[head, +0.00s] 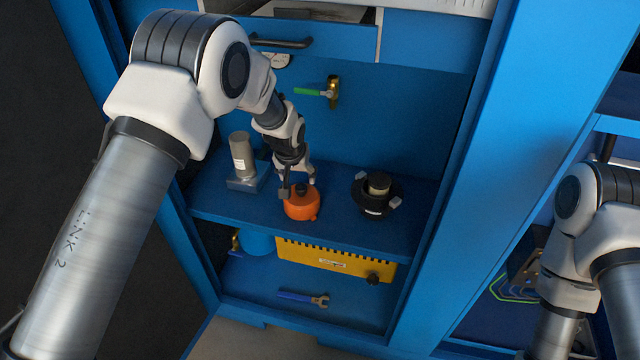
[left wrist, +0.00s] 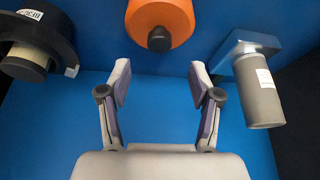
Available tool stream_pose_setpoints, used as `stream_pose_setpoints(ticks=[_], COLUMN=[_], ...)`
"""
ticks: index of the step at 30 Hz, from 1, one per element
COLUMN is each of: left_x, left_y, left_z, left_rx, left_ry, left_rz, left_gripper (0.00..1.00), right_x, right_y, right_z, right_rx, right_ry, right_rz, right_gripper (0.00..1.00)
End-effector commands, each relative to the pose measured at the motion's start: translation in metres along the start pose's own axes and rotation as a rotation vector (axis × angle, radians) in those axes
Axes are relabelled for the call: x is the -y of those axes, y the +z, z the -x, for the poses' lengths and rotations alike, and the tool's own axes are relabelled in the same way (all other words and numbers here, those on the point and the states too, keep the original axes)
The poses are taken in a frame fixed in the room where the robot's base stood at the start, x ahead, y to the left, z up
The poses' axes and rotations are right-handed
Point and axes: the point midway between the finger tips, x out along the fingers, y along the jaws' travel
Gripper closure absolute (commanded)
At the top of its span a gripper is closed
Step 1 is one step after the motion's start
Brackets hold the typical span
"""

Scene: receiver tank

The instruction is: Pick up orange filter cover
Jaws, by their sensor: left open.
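The orange filter cover (head: 301,205) stands on the blue shelf, with a black knob on its top. It also shows at the top of the left wrist view (left wrist: 160,18), its black knob toward the fingers. My left gripper (head: 298,184) is right at the cover in the head view, its fingers by the knob. In the left wrist view my left gripper (left wrist: 157,82) is open and empty, with the cover just beyond the gap between the fingertips. My right arm shows at the right edge of the head view, but its gripper is not seen.
A black round housing with a pale core (head: 377,190) stands to the right. Below are a yellow box (head: 335,262) and a wrench (head: 303,298). A green-handled valve (head: 331,91) is on the back wall.

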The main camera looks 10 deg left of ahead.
Motion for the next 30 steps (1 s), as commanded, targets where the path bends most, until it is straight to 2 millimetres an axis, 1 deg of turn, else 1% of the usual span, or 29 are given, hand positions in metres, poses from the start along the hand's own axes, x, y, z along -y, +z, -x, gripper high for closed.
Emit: stream_pose_setpoints(ticks=[1,7,12,15,20,23,24,25,26,30], left_x=[0.000,-0.002,-0.003,-0.003,-0.003,-0.003,-0.003,-0.003,-0.003,-0.003], left_y=[0.003,0.002,0.002,0.002,0.002,0.002,0.002,0.002,0.002,0.002], left_z=[-0.011,-0.038,-0.069,-0.076,-0.076,-0.076,-0.076,-0.076,-0.076,-0.076], left_rx=[0.005,0.004,0.004,0.003,0.003,0.003,0.003,0.003,0.003,0.003], left_ry=[0.000,0.000,0.000,0.000,0.000,0.000,0.000,0.000,0.000,0.000], left_rz=[0.000,0.000,0.000,0.001,0.000,0.000,0.000,0.000,0.000,0.000], left_gripper=[0.37,0.37,0.37,0.37,0.37,0.69,0.83,0.93,1.00,1.00], right_x=[0.000,0.000,0.000,0.000,0.000,0.000,0.000,0.000,0.000,0.000], right_y=[0.000,0.000,0.000,0.000,0.000,0.000,0.000,0.000,0.000,0.000], right_z=[-0.002,-0.002,-0.001,-0.001,-0.001,-0.001,-0.001,-0.001,-0.001,-0.001], right_rx=[0.001,0.001,0.000,0.000,0.000,0.000,0.000,0.000,0.000,0.000], right_ry=[0.000,0.000,0.000,0.000,0.000,0.000,0.000,0.000,0.000,0.000], right_rz=[0.001,0.001,0.000,0.000,0.000,0.000,0.000,0.000,0.000,0.000], right_gripper=[0.00,0.00,0.00,0.00,0.00,0.00,0.00,0.00,0.00,0.00])
